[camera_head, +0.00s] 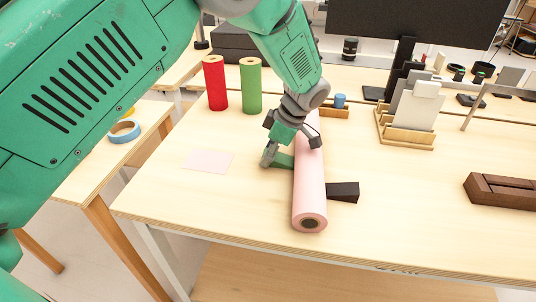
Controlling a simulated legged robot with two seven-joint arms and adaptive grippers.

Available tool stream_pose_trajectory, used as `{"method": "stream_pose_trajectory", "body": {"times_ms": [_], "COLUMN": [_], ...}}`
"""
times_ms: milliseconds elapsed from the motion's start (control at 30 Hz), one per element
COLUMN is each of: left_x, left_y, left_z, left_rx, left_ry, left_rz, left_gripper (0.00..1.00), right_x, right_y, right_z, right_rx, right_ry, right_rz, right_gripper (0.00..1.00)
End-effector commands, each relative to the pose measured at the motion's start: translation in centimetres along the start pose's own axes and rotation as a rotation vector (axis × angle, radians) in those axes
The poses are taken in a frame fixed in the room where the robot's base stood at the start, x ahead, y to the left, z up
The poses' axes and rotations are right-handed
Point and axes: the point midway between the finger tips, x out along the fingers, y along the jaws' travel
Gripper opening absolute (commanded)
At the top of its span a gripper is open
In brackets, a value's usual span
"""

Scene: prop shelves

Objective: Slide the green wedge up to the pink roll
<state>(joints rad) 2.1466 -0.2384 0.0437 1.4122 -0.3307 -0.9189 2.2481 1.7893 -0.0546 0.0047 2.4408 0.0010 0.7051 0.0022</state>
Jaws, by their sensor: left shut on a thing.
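The pink roll (311,190) lies on the table, its length running from the back toward the front edge. The green wedge (283,161) is on the table at the roll's left side, partly hidden by my left gripper (272,154). My left gripper is low over the table and shut on the green wedge. The wedge's right end appears to meet the roll, but I cannot tell whether they touch. A dark wedge (343,192) sits against the roll's right side. My right gripper is not in view.
A pink sheet (208,161) lies flat left of the gripper. Red (215,84) and green (250,86) rolls stand behind. A wooden card holder (405,137) and a dark wooden block (500,191) stand to the right. The front-left tabletop is clear.

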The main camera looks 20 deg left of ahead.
Motion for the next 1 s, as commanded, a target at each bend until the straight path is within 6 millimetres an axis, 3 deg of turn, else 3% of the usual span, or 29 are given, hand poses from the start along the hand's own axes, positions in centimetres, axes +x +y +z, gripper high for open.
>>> {"method": "stream_pose_trajectory", "body": {"times_ms": [200, 233, 267, 300, 667, 767, 1000], "left_x": [0.0, 0.0, 0.0, 0.0, -0.5, -1.6, -6.7], "left_y": [0.2, 0.1, 0.1, 0.1, 0.1, 0.1, 0.2], "left_z": [0.3, 0.3, 0.3, 0.3, 0.2, 0.2, 0.3], "left_rx": [0.001, 0.001, 0.001, 0.001, 0.001, 0.001, 0.001], "left_ry": [-0.004, -0.004, -0.004, -0.003, -0.002, -0.001, -0.002], "left_rz": [0.003, 0.002, 0.002, 0.002, 0.003, 0.005, 0.007], "left_gripper": [0.07, 0.45, 0.55, 0.59, 0.59, 0.59, 0.59], "right_x": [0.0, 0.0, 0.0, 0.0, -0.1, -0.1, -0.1], "right_y": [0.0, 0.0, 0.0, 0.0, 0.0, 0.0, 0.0], "right_z": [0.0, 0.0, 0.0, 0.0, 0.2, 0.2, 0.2], "right_rx": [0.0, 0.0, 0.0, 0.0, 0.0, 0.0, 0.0], "right_ry": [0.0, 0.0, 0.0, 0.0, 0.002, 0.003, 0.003], "right_rz": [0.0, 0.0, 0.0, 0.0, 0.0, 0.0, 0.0], "right_gripper": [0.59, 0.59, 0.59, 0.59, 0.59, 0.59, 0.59]}}
